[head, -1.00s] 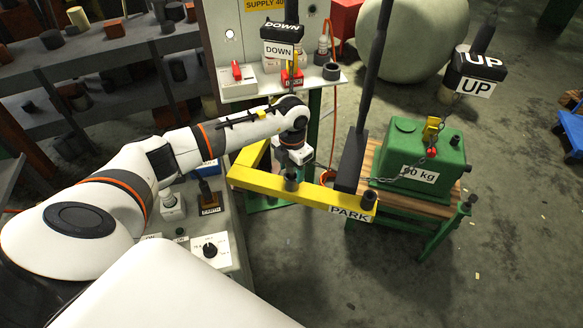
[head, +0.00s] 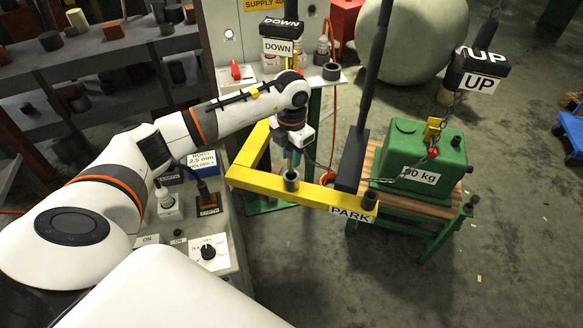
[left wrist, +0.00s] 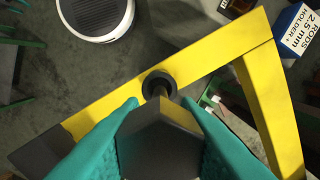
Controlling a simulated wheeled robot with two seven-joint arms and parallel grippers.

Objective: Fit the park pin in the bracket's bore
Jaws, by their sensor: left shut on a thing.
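The yellow bracket (head: 318,192) reaches across the middle of the head view, with a PARK label near its right end. Its bore has a dark round collar (head: 291,181), which also shows in the left wrist view (left wrist: 151,76). My left gripper (head: 291,160) hangs just above this collar, with its teal fingers pointing down. In the left wrist view the fingers are shut on the park pin (left wrist: 163,132), a dark piece with a faceted head. Its narrow end lies over the collar's opening; I cannot tell whether it is inside. My right gripper is not in view.
A dark bar (head: 355,150) on a rod stands close to the bracket's right part. A green weight (head: 415,165) sits on a wooden-topped stand at right, with a chain. DOWN (head: 279,28) and UP (head: 478,68) blocks hang nearby. A control box stands below my left arm.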

